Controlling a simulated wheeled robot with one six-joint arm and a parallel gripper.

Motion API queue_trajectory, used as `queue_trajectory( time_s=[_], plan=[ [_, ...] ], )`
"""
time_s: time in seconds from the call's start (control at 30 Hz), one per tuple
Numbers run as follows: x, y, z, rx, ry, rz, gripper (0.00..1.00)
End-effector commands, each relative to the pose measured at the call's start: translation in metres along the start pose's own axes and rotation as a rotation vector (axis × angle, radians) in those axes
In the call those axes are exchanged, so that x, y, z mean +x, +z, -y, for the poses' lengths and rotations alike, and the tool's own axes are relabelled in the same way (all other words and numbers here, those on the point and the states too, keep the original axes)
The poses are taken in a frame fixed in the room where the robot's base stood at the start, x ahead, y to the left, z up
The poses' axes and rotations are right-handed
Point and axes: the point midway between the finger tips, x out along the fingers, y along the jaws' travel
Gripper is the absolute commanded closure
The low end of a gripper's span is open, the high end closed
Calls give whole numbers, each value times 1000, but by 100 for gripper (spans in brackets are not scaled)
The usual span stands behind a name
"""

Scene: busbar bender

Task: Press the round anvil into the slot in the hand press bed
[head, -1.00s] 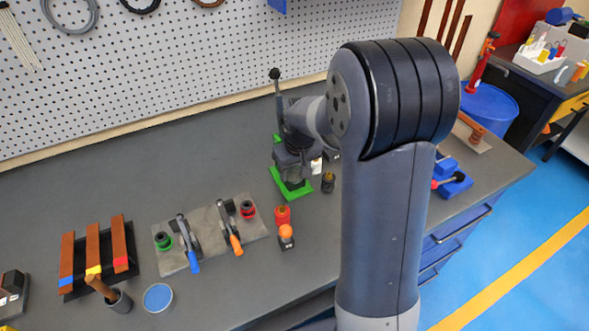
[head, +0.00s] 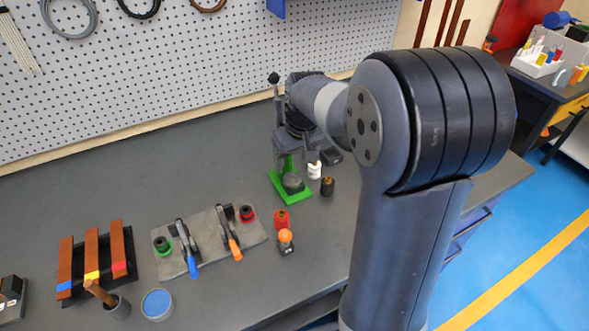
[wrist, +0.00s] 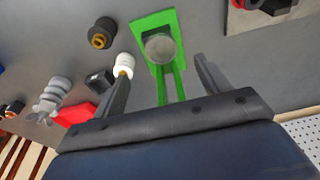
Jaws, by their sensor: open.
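A grey round piece, which looks like the round anvil (head: 293,182), sits on the green bed. It shows from above as a grey disc in the wrist view (wrist: 160,47). I cannot tell how deep it sits; the slot is hidden under it. My gripper (wrist: 163,70) is open and empty, its fingers spread on both sides of the green press frame, apart from the disc. In the head view my arm hides part of the press.
A white piece (head: 314,170) and a black piece with a brass top (head: 327,186) stand close right of the press. Red (head: 281,220) and orange-topped (head: 286,238) pieces stand in front. A clamp plate (head: 205,262) lies left. The bench behind is clear.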

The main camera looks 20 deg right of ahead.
Motion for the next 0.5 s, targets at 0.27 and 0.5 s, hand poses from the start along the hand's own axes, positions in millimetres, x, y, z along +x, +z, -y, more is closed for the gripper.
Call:
queue_trajectory(
  time_s=[0.27,0.5],
  plan=[
    [-33,0,0,0,0,-1,28],
    [-36,0,0,0,0,0,28]
  ],
)
